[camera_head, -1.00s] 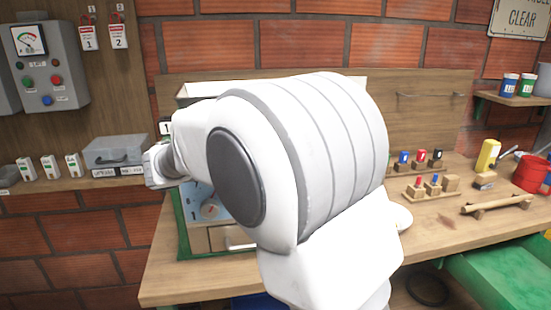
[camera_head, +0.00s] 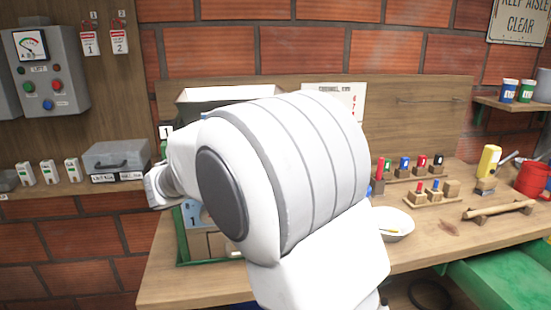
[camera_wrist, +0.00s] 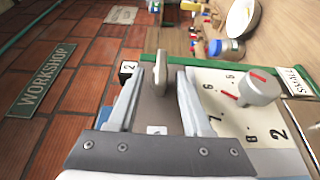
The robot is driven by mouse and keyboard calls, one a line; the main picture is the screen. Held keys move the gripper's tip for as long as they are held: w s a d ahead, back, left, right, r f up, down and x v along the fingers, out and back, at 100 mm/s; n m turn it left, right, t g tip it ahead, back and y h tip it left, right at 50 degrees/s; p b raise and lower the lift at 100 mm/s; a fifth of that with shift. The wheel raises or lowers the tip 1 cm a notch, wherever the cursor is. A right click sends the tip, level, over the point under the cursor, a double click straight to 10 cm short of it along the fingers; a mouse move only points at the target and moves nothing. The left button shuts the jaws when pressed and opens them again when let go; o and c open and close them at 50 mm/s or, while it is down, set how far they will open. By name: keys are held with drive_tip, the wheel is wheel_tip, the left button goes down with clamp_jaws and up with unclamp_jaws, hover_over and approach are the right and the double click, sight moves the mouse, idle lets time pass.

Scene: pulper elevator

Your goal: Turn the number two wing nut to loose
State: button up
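In the wrist view, my gripper (camera_wrist: 160,82) is open, with its two fingers spread apart. A grey-beige upright wing nut (camera_wrist: 159,68) shows between the fingertips, with a gap on each side, so it is not gripped. A small tag marked 2 (camera_wrist: 127,68) is just left of the fingers. In the head view, my large white arm hides most of the machine, the wing nut and my fingers.
A grey knob with a red mark (camera_wrist: 260,86) stands on a numbered dial plate (camera_wrist: 225,90) right of my fingers. In the head view, a white bowl (camera_head: 394,228) and small wooden blocks (camera_head: 432,194) are on the bench. A grey box (camera_head: 117,160) sits on the left shelf.

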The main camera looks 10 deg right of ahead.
drive_tip(key=shift+a, duration=0.1)
drive_tip(key=p+v, duration=0.1)
drive_tip(key=v, duration=1.6)
drive_tip(key=shift+s+a+p, duration=0.15)
drive_tip(key=shift+p, duration=0.15)
drive_tip(key=s+d+g+y+p, duration=0.2)
drive_tip(key=s+d+y, duration=0.1)
drive_tip(key=d, duration=0.5)
drive_tip(key=s+d+g+y+p, duration=0.2)
drive_tip(key=s+d+g+y, duration=0.15)
drive_tip(key=d, duration=0.55)
drive_tip(key=s+m+t+y+p, duration=0.1)
drive_tip(key=s+y+p, duration=0.1)
drive_tip(key=s+y, duration=0.1)
drive_tip(key=s+d+m+t+y+p, duration=0.1)
drive_tip(key=s+m+t+y+p, duration=0.1)
drive_tip(key=s, duration=0.4)
drive_tip(key=s+r+m+t+y+p, duration=0.1)
drive_tip(key=s+y+p, duration=0.1)
drive_tip(key=s+y, duration=0.2)
drive_tip(key=shift+s+d+y, duration=0.2)
drive_tip(key=shift+s+y, duration=0.2)
drive_tip(key=shift+y, duration=0.15)
